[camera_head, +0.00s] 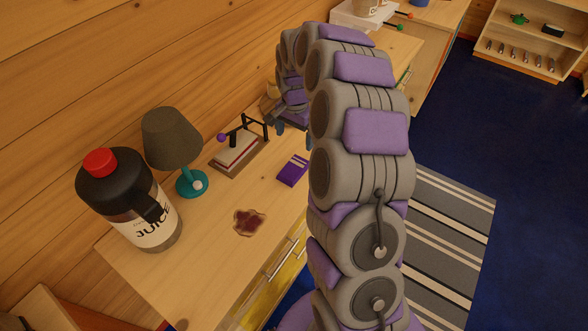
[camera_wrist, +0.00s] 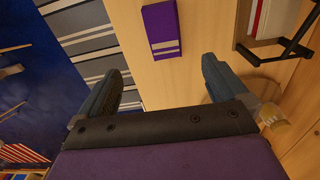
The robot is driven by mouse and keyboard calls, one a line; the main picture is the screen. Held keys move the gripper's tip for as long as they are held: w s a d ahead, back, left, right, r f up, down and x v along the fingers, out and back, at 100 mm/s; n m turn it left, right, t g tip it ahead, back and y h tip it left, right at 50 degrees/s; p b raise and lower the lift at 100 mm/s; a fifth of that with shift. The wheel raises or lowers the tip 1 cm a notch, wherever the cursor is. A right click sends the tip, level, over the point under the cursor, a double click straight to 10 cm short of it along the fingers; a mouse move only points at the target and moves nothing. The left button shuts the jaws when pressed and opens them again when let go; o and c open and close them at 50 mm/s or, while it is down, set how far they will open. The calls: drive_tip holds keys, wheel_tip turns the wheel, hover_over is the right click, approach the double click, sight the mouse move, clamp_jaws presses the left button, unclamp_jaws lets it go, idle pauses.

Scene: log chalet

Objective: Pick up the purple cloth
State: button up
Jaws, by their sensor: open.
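The purple cloth (camera_head: 293,170) lies folded flat on the wooden desk top, with pale stripes near one end. It also shows in the wrist view (camera_wrist: 161,29) at the top middle, beyond my fingertips and between their lines. My gripper (camera_wrist: 158,80) is open and empty, its two dark fingers wide apart. In the head view my gripper (camera_head: 277,127) is partly hidden by my own arm and hangs over the desk, behind the cloth. The gripper does not touch the cloth.
A striped rug (camera_head: 440,220) lies on the blue floor beside the desk.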

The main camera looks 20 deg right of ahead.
drive_tip(key=b, duration=0.2)
hover_over(294, 166)
drive_tip(key=s, duration=0.1)
drive_tip(key=f, duration=1)
drive_tip(key=shift+a, duration=0.2)
drive_tip(key=shift+w+d+f+b, duration=0.15)
drive_tip(key=shift+f+b, duration=0.2)
drive_tip(key=shift+f, duration=0.65)
drive_tip(key=shift+w+f+b, duration=0.2)
drive_tip(key=shift+f+b, duration=0.1)
drive_tip(key=shift+f, duration=0.75)
drive_tip(key=shift+w+d+f+b, duration=0.15)
drive_tip(key=shift+f+b, duration=0.2)
drive_tip(key=shift+f, duration=0.65)
drive_tip(key=shift+a, duration=0.1)
drive_tip(key=c, duration=1)
drive_tip(key=shift+o, duration=0.2)
drive_tip(key=shift+r, duration=0.1)
drive_tip(key=shift+r+p, duration=0.35)
drive_tip(key=shift+r, duration=0.35)
wheel_tip(294, 166, up, 2)
drive_tip(key=shift+r+p, duration=0.25)
drive_tip(key=shift+p, duration=0.2)
drive_tip(key=s+a+r+p, duration=0.1)
drive_tip(key=s+a+p, duration=0.1)
drive_tip(key=s, duration=1.3)
drive_tip(key=shift+s+a, duration=0.4)
drive_tip(key=shift+a, duration=0.2)
